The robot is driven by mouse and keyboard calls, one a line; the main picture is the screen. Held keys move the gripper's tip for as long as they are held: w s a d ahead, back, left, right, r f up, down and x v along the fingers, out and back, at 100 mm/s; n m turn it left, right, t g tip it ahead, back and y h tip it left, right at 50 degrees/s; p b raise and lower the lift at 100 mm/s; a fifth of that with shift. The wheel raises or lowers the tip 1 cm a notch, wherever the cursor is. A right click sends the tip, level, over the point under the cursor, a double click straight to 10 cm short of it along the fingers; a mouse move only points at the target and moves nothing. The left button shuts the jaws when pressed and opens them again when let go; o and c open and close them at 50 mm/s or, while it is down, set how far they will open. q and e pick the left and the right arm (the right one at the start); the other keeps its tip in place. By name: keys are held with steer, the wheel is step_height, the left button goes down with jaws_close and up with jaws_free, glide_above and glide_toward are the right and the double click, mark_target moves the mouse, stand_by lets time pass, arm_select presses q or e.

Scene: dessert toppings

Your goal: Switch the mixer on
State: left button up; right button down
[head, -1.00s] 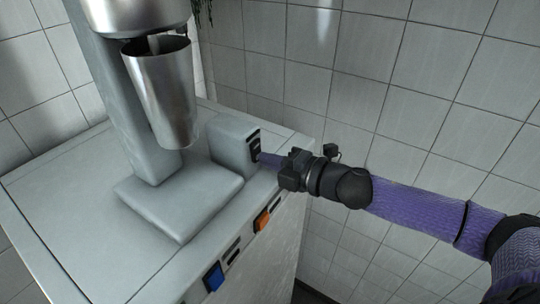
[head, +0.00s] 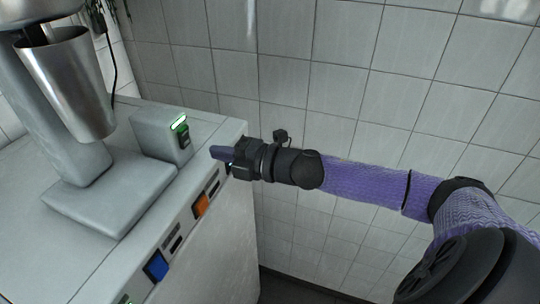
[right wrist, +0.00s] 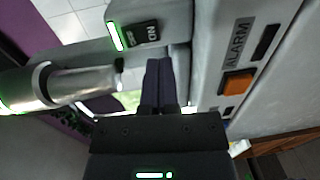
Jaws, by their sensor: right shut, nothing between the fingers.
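The mixer (head: 75,160) is a pale grey stand with a steel cup (head: 72,82) at the left of the head view. Its switch box (head: 155,135) carries a dark rocker switch (head: 183,135) with a bright green lit strip above it. The right wrist view shows the same switch (right wrist: 142,36), marked with ON lettering, and its green strip. My right gripper (head: 214,152) is shut and empty, a short way right of the switch and apart from it. Its closed fingers also show in the right wrist view (right wrist: 158,66). My left gripper is out of view.
The counter front below the mixer has an orange button (head: 200,205) and a blue button (head: 156,266). The right wrist view reads ALARM by the orange button (right wrist: 238,83). A tiled wall (head: 330,100) stands behind.

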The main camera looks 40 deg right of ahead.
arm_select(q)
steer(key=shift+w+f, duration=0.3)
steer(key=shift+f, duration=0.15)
arm_select(e)
steer(key=f+v, duration=0.2)
steer(key=v, duration=0.6)
steer(key=shift+s+d, duration=0.2)
steer(key=shift+s, duration=0.15)
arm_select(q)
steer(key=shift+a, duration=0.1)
